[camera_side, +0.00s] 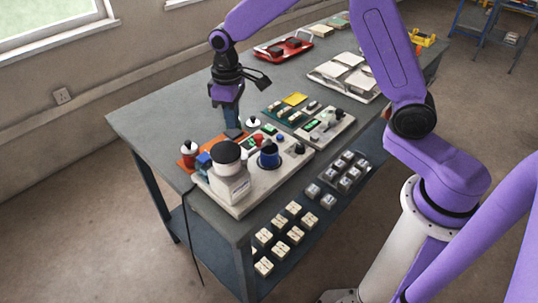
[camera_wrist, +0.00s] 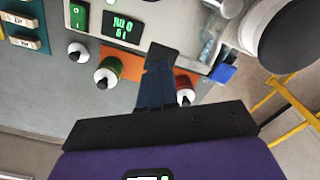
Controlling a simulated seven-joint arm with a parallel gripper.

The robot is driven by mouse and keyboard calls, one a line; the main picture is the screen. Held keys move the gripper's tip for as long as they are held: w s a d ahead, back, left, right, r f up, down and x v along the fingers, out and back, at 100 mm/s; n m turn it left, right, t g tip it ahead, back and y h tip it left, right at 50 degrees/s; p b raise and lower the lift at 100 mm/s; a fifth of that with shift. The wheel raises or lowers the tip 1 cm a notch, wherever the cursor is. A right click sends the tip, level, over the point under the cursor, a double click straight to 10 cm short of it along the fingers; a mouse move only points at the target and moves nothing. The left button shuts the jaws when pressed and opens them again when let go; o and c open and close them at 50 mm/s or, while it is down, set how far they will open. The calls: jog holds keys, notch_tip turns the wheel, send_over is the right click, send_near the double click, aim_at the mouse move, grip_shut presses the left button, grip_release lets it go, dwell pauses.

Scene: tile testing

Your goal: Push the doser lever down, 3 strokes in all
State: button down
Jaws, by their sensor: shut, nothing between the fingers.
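The doser is a white body (camera_side: 232,187) with a round black lid (camera_side: 228,151), standing at the front left of a pale base plate (camera_side: 290,169) on the bench. In the wrist view its black lid (camera_wrist: 292,35) is at the upper right. I cannot make out the doser lever for certain in either view. My gripper (camera_side: 233,128) points down behind the doser, shut and empty, its fingertips close to the plate's back edge. In the wrist view the shut fingers (camera_wrist: 160,58) reach up towards the plate's edge. I cannot tell whether they touch anything.
A blue cup (camera_side: 268,158) stands right of the doser. A red-bodied bottle (camera_side: 188,156) stands on an orange mat at the left. In the wrist view a green bottle (camera_wrist: 108,72) is left of my fingers, near a green display (camera_wrist: 122,30). The bench's far left is clear.

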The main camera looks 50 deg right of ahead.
aim_at(233, 132)
jog(key=shift+f, duration=1.65)
jog(key=shift+r, duration=1.65)
jog(key=shift+f, duration=0.15)
jog(key=shift+f, duration=1.45)
jog(key=shift+r, duration=1.65)
